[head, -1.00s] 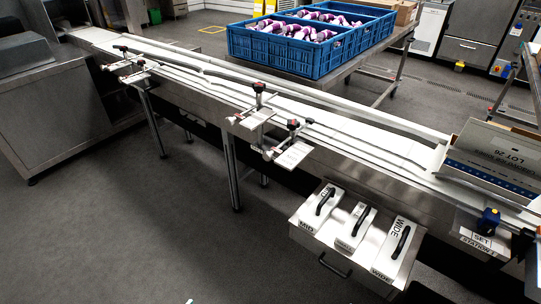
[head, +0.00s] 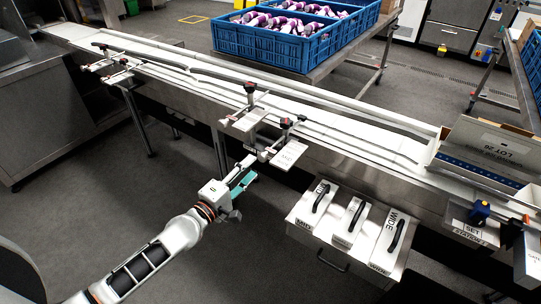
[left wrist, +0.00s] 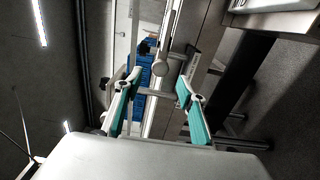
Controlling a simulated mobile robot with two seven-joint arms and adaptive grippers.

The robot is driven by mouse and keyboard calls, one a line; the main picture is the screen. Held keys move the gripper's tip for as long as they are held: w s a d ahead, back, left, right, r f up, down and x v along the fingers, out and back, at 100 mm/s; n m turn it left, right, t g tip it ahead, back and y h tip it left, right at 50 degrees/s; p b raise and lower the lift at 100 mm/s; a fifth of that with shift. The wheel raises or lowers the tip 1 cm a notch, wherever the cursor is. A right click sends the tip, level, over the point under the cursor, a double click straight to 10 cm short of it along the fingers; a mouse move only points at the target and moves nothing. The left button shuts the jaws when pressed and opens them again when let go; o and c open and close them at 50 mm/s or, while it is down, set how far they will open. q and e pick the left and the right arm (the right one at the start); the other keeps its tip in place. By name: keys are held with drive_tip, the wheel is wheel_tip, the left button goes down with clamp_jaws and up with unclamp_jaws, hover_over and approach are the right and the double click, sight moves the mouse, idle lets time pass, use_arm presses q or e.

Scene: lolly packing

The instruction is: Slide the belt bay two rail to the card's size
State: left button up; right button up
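The belt (head: 345,98) runs from upper left to lower right, with thin guide rails along it. Mid-belt, two clamps with dark-and-red knobs stand on the near side, one (head: 250,90) farther back and one (head: 286,125) nearer. A card (head: 288,154) beneath the nearer clamp seems to read MID; a second plate (head: 247,121) sits by the farther clamp. I cannot read a bay number. My right gripper is out of view.
A steel box (head: 325,246) at front holds white handled blocks, one marked MID (head: 312,210), one WIDE (head: 390,238). A carton (head: 488,148) stands at the belt's right end. A blue crate (head: 290,53) sits on a table behind. More clamps (head: 112,65) stand far left.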

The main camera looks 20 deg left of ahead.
sight(260, 159)
use_arm(q)
drive_tip(key=x, duration=0.7)
clamp_jaws()
